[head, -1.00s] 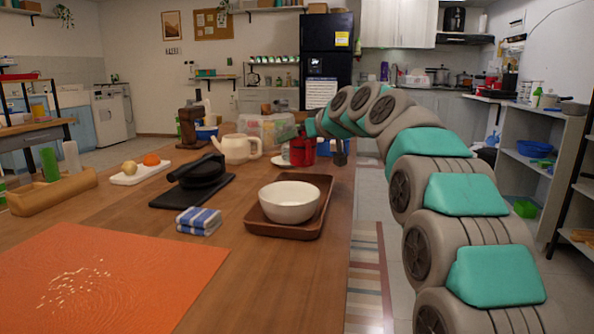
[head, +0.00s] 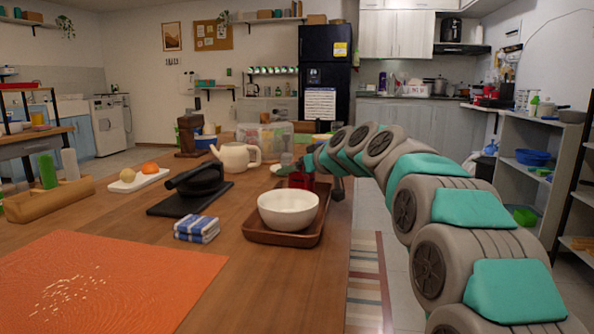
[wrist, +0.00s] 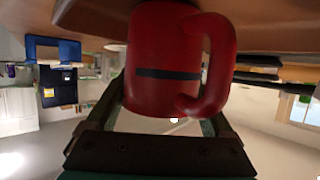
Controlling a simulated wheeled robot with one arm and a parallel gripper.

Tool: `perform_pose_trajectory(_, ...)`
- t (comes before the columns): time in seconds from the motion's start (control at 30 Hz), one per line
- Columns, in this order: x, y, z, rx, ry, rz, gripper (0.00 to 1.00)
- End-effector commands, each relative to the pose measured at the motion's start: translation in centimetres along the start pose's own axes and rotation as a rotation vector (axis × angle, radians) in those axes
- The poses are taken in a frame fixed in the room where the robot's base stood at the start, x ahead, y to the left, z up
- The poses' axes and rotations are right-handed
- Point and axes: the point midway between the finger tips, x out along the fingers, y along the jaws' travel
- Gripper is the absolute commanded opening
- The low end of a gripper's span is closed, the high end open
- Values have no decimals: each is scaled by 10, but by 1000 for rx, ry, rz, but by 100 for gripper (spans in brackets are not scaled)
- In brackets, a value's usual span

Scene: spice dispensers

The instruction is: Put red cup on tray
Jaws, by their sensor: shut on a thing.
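The red cup (head: 301,181) shows in the head view just behind the white bowl (head: 288,211), which hides its lower part. My gripper (head: 318,180) is at the cup's right side, partly hidden. In the wrist view, which is upside down, the red cup (wrist: 165,65) with a dark band and a handle sits between the fingers of my gripper (wrist: 165,112), shut on it. The brown wooden tray (head: 268,240) lies near the table's right edge with the bowl on it. I cannot tell whether the cup touches the tray.
A blue striped cloth (head: 197,229) and a black press on a board (head: 165,208) lie left of the tray. A cream teapot (head: 235,157) and a clear bin (head: 265,138) stand farther back. The orange mat (head: 100,285) fills the front left.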

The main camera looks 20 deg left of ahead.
Motion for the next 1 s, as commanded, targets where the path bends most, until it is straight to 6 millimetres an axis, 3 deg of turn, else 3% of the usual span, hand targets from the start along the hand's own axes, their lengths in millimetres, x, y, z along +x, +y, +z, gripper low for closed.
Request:
perform_pose_trajectory(0.1, 2, 0, 4, 0, 0, 0, 14)
perform_pose_trajectory(0.13, 1, 0, 3, 0, 0, 0, 89)
perform_pose_trajectory(0.2, 1, 0, 2, 0, 0, 0, 97)
perform_pose_trajectory(0.67, -2, 0, -2, 0, -1, 0, 100)
perform_pose_trajectory(0.87, -22, 0, 1, 0, -2, 0, 100)
perform_pose_trajectory(1.0, -46, 0, -1, 0, 1, 0, 100)
